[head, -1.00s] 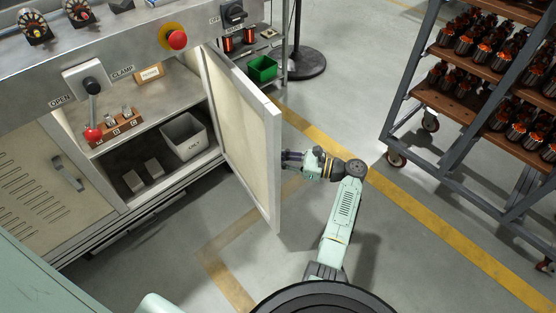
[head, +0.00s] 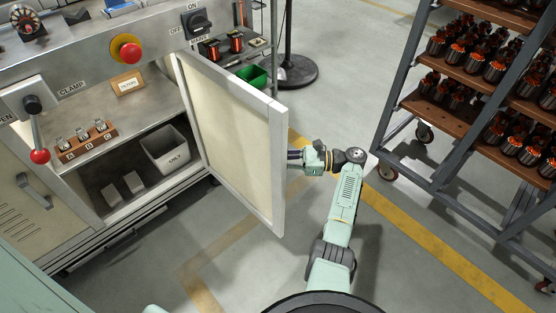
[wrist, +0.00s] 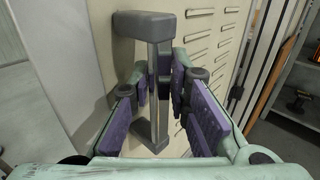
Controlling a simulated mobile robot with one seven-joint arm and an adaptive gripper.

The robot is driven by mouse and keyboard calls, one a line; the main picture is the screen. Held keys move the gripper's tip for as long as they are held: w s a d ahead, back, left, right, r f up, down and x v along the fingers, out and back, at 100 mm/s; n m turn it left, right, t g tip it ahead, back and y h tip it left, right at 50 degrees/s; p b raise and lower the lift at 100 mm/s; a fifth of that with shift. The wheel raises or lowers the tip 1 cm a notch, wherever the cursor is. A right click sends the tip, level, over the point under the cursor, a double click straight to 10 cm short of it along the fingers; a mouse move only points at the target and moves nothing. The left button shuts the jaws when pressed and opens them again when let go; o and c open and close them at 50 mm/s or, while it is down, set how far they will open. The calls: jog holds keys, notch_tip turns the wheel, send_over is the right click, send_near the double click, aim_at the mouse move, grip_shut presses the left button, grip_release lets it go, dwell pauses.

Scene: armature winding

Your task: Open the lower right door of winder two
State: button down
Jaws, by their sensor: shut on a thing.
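The lower right door (head: 235,140) of the winder stands wide open in the head view, hinged at the cabinet's right side, its pale inner face towards the camera. My gripper (head: 297,158) is on the door's outer side, with its fingertips partly hidden behind the door's free edge. In the wrist view, the grey door handle (wrist: 154,120) stands upright between the purple finger pads of my gripper (wrist: 163,75), which is shut on it. The door's slotted outer face (wrist: 205,40) lies behind the handle.
The open compartment holds a grey bin (head: 168,150) and small blocks (head: 125,190). A closed left door (head: 35,190) is beside it. A wheeled rack (head: 455,100) of wound armatures stands at right. Clear floor with yellow lines lies between the rack and the door.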

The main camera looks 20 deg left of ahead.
jog(key=shift+s+a+f, duration=0.1)
jog(key=c, duration=1.5)
grip_release()
jog(key=v, duration=1.2)
